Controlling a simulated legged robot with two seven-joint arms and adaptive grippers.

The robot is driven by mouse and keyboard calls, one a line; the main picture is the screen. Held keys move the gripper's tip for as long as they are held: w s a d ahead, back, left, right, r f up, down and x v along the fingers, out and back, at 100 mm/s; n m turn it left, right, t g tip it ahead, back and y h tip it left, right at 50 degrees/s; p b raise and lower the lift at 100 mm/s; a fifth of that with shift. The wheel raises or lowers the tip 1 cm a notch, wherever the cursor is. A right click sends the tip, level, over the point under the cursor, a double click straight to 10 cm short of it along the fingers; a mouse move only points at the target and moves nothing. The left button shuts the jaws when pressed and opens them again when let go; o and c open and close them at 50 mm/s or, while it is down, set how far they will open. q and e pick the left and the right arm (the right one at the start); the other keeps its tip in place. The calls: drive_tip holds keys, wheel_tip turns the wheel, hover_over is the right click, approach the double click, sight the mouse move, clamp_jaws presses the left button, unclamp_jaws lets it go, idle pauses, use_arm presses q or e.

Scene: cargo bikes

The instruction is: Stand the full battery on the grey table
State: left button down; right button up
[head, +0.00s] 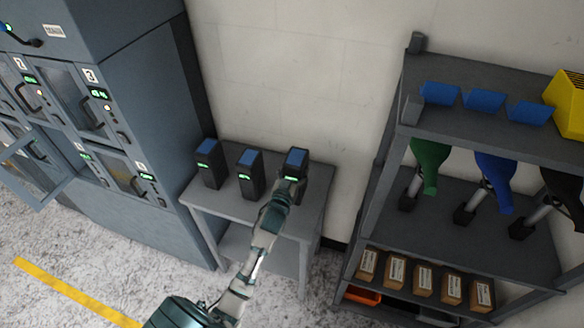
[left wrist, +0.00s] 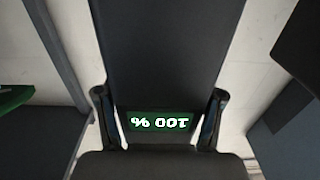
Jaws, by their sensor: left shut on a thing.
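Two similar batteries stand upright on the table, one at the left (head: 208,165) and one in the middle (head: 249,175). My right gripper is in neither view.
A grey charging cabinet (head: 150,100) stands left of the table, with one door (head: 40,168) swung open. A shelf rack (head: 480,215) on the right holds blue bins, a yellow case, coloured items and cardboard boxes. A yellow line (head: 75,292) marks the floor.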

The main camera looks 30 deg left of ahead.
use_arm(q)
drive_tip(key=f, duration=0.4)
drive_tip(key=shift+a+f+b, duration=0.2)
drive_tip(key=shift+f+b, duration=0.15)
drive_tip(key=shift+f, duration=0.05)
drive_tip(key=shift+d+f, duration=0.1)
drive_tip(key=shift+d, duration=0.2)
drive_tip(key=shift+w+d, duration=0.1)
drive_tip(key=shift+d, duration=0.05)
drive_tip(key=shift+a, duration=0.2)
drive_tip(key=c, duration=0.5)
unclamp_jaws()
drive_tip(key=shift+a+f, duration=0.3)
drive_tip(key=shift+f, duration=0.1)
drive_tip(key=shift+c, duration=0.2)
drive_tip(key=o, duration=0.4)
drive_tip(key=shift+a, duration=0.4)
drive_tip(key=shift+d, duration=0.35)
drive_tip(key=shift+s+d+r, duration=0.1)
drive_tip(key=shift+s+d, duration=0.15)
drive_tip(key=shift+s, duration=0.05)
drive_tip(key=shift+v, duration=5.8)
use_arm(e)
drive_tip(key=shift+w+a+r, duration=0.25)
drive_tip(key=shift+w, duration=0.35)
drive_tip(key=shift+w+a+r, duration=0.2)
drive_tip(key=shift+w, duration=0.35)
